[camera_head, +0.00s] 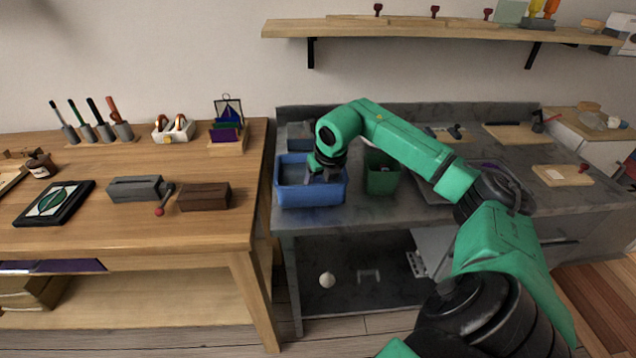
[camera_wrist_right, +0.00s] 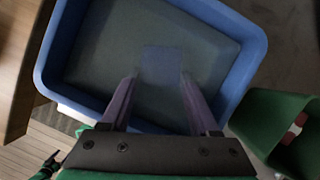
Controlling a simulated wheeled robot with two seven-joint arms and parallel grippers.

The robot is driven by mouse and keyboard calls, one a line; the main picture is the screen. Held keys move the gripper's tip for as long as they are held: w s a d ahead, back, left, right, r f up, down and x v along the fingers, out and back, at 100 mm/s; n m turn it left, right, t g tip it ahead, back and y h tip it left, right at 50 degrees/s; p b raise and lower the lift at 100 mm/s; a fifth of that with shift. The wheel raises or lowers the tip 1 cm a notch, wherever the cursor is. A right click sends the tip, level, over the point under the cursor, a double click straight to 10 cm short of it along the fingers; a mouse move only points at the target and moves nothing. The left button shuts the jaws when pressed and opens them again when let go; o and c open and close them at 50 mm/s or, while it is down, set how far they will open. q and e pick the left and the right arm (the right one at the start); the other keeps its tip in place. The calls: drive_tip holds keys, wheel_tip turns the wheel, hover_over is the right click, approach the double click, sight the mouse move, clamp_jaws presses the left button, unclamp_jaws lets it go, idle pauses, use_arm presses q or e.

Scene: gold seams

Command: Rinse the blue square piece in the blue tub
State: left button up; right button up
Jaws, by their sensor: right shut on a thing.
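The blue tub (camera_head: 311,195) stands at the left end of the grey bench; its rim and grey-blue inside fill much of the right wrist view (camera_wrist_right: 252,72). My right gripper (camera_head: 325,174) points down into the tub. In the wrist view its two fingers (camera_wrist_right: 162,85) are shut on a flat, faint blue square piece (camera_wrist_right: 162,62), which extends beyond the fingertips inside the tub's outline. The piece looks blurred and nearly the colour of the tub's inside, so I cannot tell how deep it sits. In the head view the piece is hidden. My left gripper is out of view.
A green bin (camera_head: 382,180) stands close to the tub's right side. A grey container (camera_head: 299,136) is behind the tub. The wooden table (camera_head: 226,222) at left holds a brown block (camera_head: 204,197), a grey block (camera_head: 135,188) and a framed picture (camera_head: 54,203). A shelf (camera_head: 420,27) hangs above.

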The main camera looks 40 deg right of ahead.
drive_tip(key=shift+r, duration=0.1)
wheel_tip(320, 180, up, 11)
drive_tip(key=p, duration=0.9)
drive_tip(key=shift+r, duration=0.2)
drive_tip(key=shift+f, duration=0.1)
idle(0.5)
